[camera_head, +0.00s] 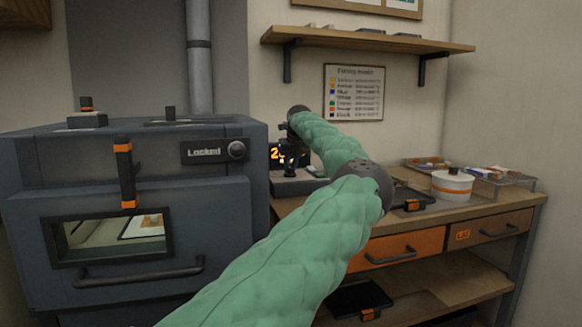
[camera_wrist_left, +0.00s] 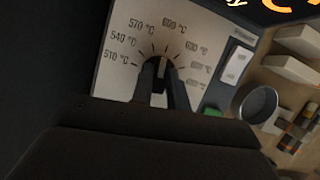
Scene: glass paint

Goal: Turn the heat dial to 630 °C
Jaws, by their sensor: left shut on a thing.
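The heat dial (camera_wrist_left: 163,72) is a dark knob on a pale panel (camera_wrist_left: 118,62) in the left wrist view. Labels around it read 510, 540, 570 and 600 °C; those further right are blurred. My left gripper (camera_wrist_left: 163,80) is shut on the dial, one finger on each side. The fingers hide much of the knob, and I cannot tell which mark it points to. In the head view my left gripper (camera_head: 289,158) is at the control box (camera_head: 297,187), beside a display (camera_head: 275,154) with an orange digit 2; the rest is covered. My right gripper is out of view.
A grey kiln (camera_head: 225,215) marked "Locked" stands left of the box. The wooden bench (camera_head: 470,211) runs right, with a white pot (camera_head: 452,184) and trays. A shelf (camera_head: 370,41) hangs above. A white switch (camera_wrist_left: 236,66) and metal cup (camera_wrist_left: 255,102) are near the dial.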

